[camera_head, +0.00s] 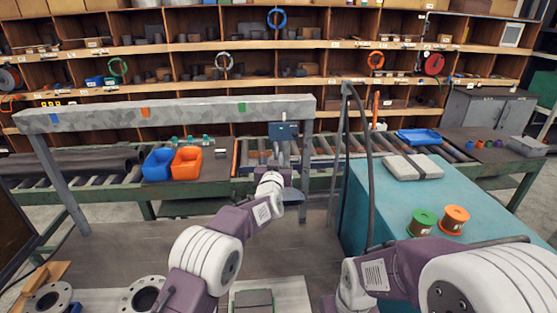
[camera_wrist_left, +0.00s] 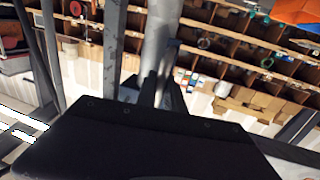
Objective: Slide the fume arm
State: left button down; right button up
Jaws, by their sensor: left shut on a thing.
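A grey overhead beam (camera_head: 180,112) on posts carries a blue, an orange and a green mark. A small blue-grey box (camera_head: 283,130) hangs under its right end, to the right of the green mark; it looks like the fume arm's carriage. My left gripper (camera_head: 281,163) is just below this box, shut on a grey part of the fume arm. In the left wrist view a grey tube (camera_wrist_left: 160,35) rises from between the dark fingers (camera_wrist_left: 163,92). The fingers' contact is partly hidden. My right arm shows at lower right, but its gripper is out of view.
A roller conveyor (camera_head: 110,184) runs behind, with a blue bin (camera_head: 157,164) and an orange bin (camera_head: 186,161). A teal bench (camera_head: 385,205) at right carries a green spool (camera_head: 422,221) and an orange spool (camera_head: 455,219). A dark hose (camera_head: 366,150) hangs beside the bench.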

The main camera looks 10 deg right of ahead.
pick_arm(q)
jog(key=shift+d, duration=0.35)
pick_arm(e)
jog(key=shift+d, duration=0.35)
pick_arm(q)
jog(key=c, duration=1.5)
grip_release()
jog(key=shift+o, duration=0.2)
jog(key=shift+s+a+r, duration=0.1)
jog(key=shift+s, duration=0.05)
pick_arm(e)
jog(key=shift+s+a, duration=0.1)
pick_arm(q)
jog(key=shift+s+b, duration=0.25)
jog(key=shift+b, duration=0.05)
jog(key=s+a+b, duration=0.1)
jog(key=s+b, duration=0.2)
jog(key=s, duration=0.5)
jog(key=shift+s+a+b, duration=0.25)
jog(key=shift+a+b, duration=0.05)
jog(key=shift+a, duration=0.1)
pick_arm(e)
notch_tip(320, 180, down, 4)
jog(key=shift+f, duration=0.1)
